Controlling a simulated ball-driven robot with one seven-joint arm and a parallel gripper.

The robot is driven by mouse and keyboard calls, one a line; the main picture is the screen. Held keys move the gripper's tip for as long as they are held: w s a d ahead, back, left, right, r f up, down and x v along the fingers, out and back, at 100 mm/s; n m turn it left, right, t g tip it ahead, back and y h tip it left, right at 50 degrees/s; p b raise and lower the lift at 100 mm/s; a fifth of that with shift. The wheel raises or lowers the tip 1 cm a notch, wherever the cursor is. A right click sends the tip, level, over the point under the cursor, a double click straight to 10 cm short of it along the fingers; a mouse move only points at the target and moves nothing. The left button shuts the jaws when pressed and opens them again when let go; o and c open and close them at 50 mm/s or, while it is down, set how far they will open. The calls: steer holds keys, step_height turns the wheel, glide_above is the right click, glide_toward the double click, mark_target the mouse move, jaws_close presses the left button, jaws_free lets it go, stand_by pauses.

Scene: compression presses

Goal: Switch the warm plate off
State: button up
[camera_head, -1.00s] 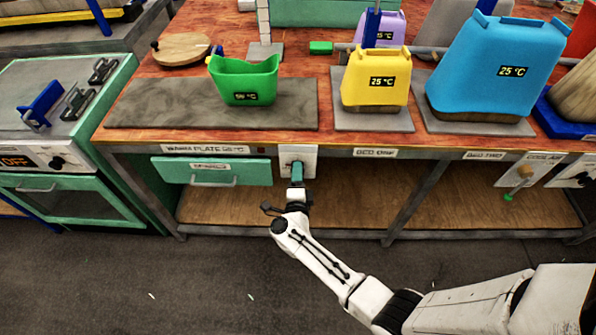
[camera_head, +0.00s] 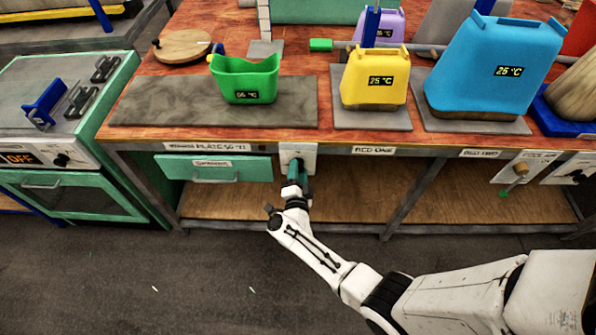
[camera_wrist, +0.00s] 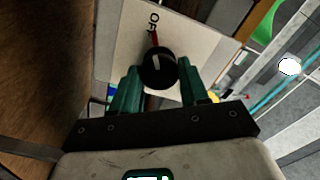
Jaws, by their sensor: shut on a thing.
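The warm plate (camera_head: 150,98) is a flat grey slab on the left of the bench, and its label (camera_head: 207,147) is on the front edge below. A green container (camera_head: 243,82) reading about 56 °C stands on the plate. Under the bench edge a white switch panel (camera_head: 309,152) carries a black round knob (camera_wrist: 159,68) with a pale mark. The wrist view shows the word OFF and a red line on the panel beside the knob. My gripper (camera_wrist: 160,80) is shut on the knob, a teal finger on each side. In the head view the gripper (camera_head: 296,164) mostly hides the knob.
A teal drawer (camera_head: 214,168) is just left of the panel. A yellow container (camera_head: 375,80) and a blue one (camera_head: 495,70) stand on pads to the right. An oven (camera_head: 60,140) with an OFF display is at far left. The floor in front is open.

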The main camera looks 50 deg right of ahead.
steer(key=shift+f, duration=0.1)
steer(key=o, duration=1)
steer(key=shift+o, duration=0.2)
steer(key=v, duration=1.1)
steer(key=shift+p, duration=0.35)
steer(key=shift+d, duration=0.1)
